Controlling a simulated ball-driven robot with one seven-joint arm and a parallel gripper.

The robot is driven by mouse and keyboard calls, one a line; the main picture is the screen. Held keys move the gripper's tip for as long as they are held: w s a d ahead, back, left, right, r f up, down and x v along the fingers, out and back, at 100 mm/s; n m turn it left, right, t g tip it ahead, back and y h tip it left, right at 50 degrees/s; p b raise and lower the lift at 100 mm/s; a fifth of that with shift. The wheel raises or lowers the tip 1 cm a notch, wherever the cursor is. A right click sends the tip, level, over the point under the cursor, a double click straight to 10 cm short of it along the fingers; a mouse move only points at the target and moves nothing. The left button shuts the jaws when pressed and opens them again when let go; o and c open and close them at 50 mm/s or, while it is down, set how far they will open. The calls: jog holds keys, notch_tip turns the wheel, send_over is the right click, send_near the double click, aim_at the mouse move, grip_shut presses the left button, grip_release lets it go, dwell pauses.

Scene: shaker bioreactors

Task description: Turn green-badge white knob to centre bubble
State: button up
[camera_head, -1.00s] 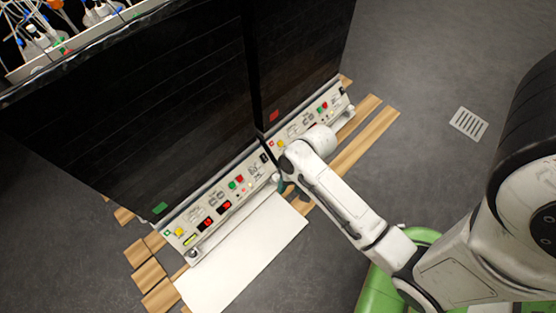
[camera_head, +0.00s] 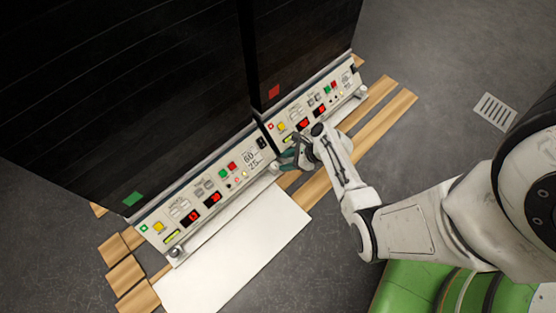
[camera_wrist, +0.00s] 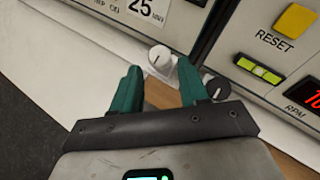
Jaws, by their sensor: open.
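The green-badge unit is the left one in the head view, with a green badge (camera_head: 132,199) above its panel (camera_head: 205,190). Its bubble vial (camera_head: 172,237) is yellow-green at the panel's left end; the bubble is too small to read. In the wrist view a white knob (camera_wrist: 160,58) with a dark line on top sits at this panel's right end. My gripper (camera_wrist: 157,68) is open, its green fingers either side of the knob in the picture; I cannot tell whether they touch it. In the head view my gripper (camera_head: 290,157) is at the gap between the units.
The right unit has a red badge (camera_head: 273,91), a dark knob (camera_wrist: 215,87) close to my right finger, and its own bubble vial (camera_wrist: 258,70). A white sheet (camera_head: 240,250) lies before the left unit. Wooden slats (camera_head: 375,125) lie under the units. Grey floor is open at right.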

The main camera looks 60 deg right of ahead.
aim_at(275, 165)
jog(key=shift+b+x, duration=1.05)
jog(key=shift+x, duration=1.25)
jog(key=c, duration=0.8)
jog(key=shift+o, duration=0.2)
